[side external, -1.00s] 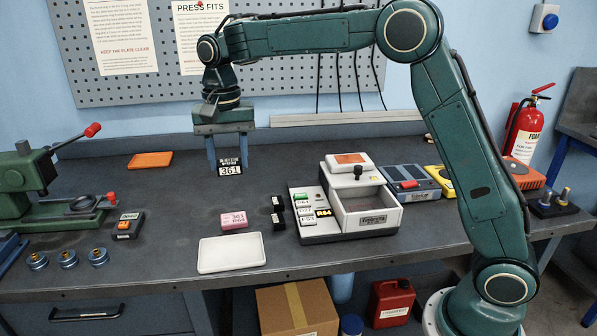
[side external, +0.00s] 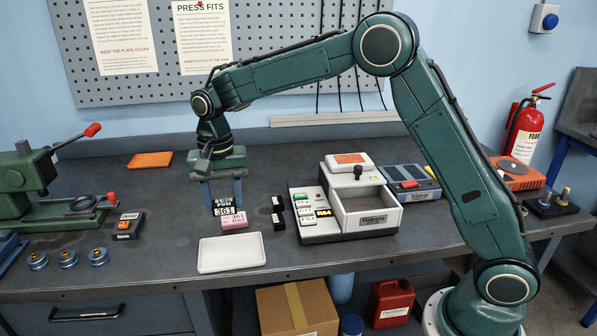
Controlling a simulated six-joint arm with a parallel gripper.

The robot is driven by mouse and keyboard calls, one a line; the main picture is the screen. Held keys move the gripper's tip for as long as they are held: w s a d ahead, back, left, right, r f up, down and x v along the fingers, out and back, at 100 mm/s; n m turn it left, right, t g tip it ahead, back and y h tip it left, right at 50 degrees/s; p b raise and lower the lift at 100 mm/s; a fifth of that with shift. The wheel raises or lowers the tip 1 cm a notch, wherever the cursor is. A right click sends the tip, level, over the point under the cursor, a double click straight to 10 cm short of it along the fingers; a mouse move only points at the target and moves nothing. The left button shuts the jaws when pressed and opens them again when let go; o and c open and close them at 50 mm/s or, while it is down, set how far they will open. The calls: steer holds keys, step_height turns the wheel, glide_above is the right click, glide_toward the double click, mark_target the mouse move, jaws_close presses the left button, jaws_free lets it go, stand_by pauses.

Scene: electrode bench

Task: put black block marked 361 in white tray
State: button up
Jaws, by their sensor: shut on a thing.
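My gripper (side external: 223,196) points down with its two blue fingers shut on the black block marked 361 (side external: 224,201). The block carries a white label below white print on black. I cannot tell exactly how high the black block is above the bench. The white tray lies flat and empty near the bench's front edge.
Small black blocks (side external: 277,213) stand right of the pink block. A grey unit with an open white drawer (side external: 368,210) is further right. A black device (side external: 127,226), blue-rimmed round parts (side external: 68,259) and a green press (side external: 35,180) stand left. An orange block (side external: 150,160) lies behind.

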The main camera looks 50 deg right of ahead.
mark_target(232, 253)
steer(key=shift+f, duration=5.8)
steer(key=shift+f, duration=0.1)
steer(key=o, duration=1.3)
step_height(232, 253, up, 12)
steer(key=shift+r, duration=0.1)
